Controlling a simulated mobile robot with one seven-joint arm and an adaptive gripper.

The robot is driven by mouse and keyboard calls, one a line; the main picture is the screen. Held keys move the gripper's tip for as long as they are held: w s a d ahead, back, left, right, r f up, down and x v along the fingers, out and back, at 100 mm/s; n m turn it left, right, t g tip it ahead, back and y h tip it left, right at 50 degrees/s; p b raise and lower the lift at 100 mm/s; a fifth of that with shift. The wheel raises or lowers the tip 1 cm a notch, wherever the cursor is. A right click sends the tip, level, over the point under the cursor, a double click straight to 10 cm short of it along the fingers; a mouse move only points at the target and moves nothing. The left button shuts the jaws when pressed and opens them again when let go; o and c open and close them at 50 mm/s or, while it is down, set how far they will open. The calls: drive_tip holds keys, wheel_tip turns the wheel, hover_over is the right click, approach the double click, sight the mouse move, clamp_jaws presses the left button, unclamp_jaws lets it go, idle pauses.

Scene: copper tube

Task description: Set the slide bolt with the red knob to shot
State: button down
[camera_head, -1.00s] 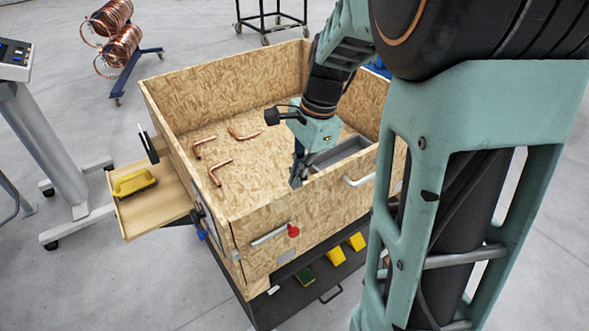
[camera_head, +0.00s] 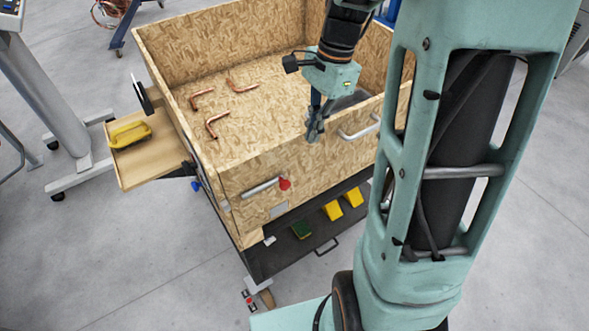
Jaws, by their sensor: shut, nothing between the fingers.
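The slide bolt (camera_head: 261,189) is a grey metal bar on the front wall of the wooden crate (camera_head: 250,205). Its red knob (camera_head: 285,183) sits at the bar's right end. Whether the bolt is shot or drawn cannot be told at this size. My gripper (camera_head: 315,136) points down at the crate's front rim, above and to the right of the red knob and apart from it. Its fingers are shut and empty. Nothing hides the knob.
Several bent copper tubes (camera_head: 215,122) lie inside the crate. A metal handle (camera_head: 359,129) is on the front wall, right of my gripper. A side shelf (camera_head: 150,168) holds a yellow brush (camera_head: 130,134). Below, a dark tray (camera_head: 262,262) holds yellow and green blocks.

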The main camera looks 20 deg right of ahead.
approach(285, 185)
drive_tip(key=w+d+f, duration=0.2)
drive_tip(key=d+f, duration=0.2)
drive_tip(key=f, duration=0.1)
drive_tip(key=shift+s+a+f+p, duration=0.25)
drive_tip(key=shift+a+f, duration=0.3)
drive_tip(key=shift+a, duration=0.2)
drive_tip(key=shift+s+a+f+p, duration=0.25)
drive_tip(key=shift+a+f, duration=0.3)
drive_tip(key=shift+a, duration=0.2)
drive_tip(key=a, duration=0.1)
drive_tip(key=s+a, duration=0.1)
drive_tip(key=a, duration=0.2)
drive_tip(key=shift+s+a, duration=0.2)
drive_tip(key=shift+s, duration=0.05)
drive_tip(key=shift+d+r, duration=0.1)
